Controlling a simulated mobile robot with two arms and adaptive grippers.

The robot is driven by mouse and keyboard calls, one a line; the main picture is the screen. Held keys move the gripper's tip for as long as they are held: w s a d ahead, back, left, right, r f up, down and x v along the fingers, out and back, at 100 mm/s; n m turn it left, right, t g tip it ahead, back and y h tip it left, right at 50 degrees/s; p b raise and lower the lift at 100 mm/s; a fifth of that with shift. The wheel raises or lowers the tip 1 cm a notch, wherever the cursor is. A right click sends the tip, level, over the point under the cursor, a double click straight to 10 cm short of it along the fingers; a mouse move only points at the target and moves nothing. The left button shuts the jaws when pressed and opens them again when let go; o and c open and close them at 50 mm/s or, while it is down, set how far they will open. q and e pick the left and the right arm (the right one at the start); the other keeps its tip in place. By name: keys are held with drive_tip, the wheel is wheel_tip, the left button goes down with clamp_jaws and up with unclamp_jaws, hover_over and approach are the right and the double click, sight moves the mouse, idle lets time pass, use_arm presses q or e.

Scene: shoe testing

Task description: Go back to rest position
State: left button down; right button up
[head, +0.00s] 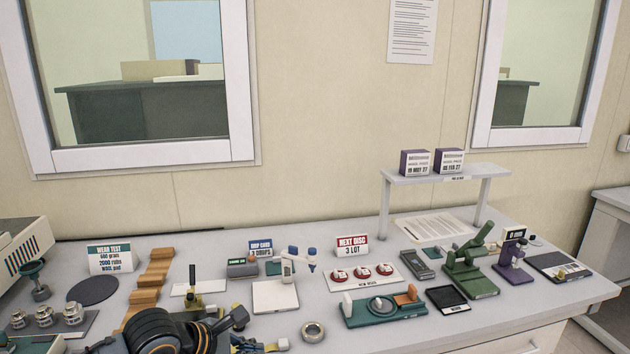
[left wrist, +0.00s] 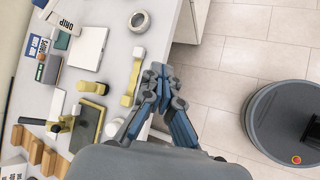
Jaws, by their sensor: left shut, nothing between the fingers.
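My left arm comes in at the bottom of the head view, with a dark rounded wrist in front of the table's near edge. My left gripper (left wrist: 161,72) is shut and empty in the left wrist view, at the table's front edge. In the head view the fingers are mostly hidden by the wrist. My right gripper is not in view.
The table (head: 350,232) holds a metal ring (head: 313,331), a white tile (head: 275,296), a green fixture (head: 385,308), a green press (head: 468,275) and wooden steps (head: 150,285). A small shelf (head: 440,174) carries two boxes. In the left wrist view, floor (left wrist: 240,60) is clear beyond the edge.

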use_arm(q)
drive_tip(key=w+d+f+n+t+h, duration=0.1)
drive_tip(key=d+f+n+h, duration=0.15)
drive_tip(key=f+n, duration=0.45)
drive_tip(key=w+d+f+n+h, duration=0.1)
drive_tip(key=f+n+h, duration=0.4)
drive_tip(key=n, duration=0.4)
drive_tip(key=s+a+f+n+t+y, duration=0.25)
drive_tip(key=a+f+n+y, duration=0.2)
drive_tip(key=f+n, duration=0.55)
drive_tip(key=s+a+f+n+t+y, duration=0.1)
drive_tip(key=s+a+f+n+y, duration=0.25)
drive_tip(key=a+f+n, duration=0.6)
drive_tip(key=s+a+f+n+g+y, duration=0.2)
drive_tip(key=s+f+n+g+y, duration=0.5)
drive_tip(key=s+f, duration=1.2)
drive_tip(key=s+f+n+g, duration=0.1)
drive_tip(key=s+f+n, duration=0.2)
drive_tip(key=s, duration=0.5)
drive_tip(key=s+f+n+g+h, duration=0.1)
drive_tip(key=s+f+n, duration=0.1)
drive_tip(key=s, duration=0.6)
drive_tip(key=s+d+f+n+g, duration=0.1)
drive_tip(key=s+f+n, duration=0.2)
drive_tip(key=s, duration=0.6)
drive_tip(key=shift+f+n, duration=0.35)
drive_tip(key=shift+f, duration=0.05)
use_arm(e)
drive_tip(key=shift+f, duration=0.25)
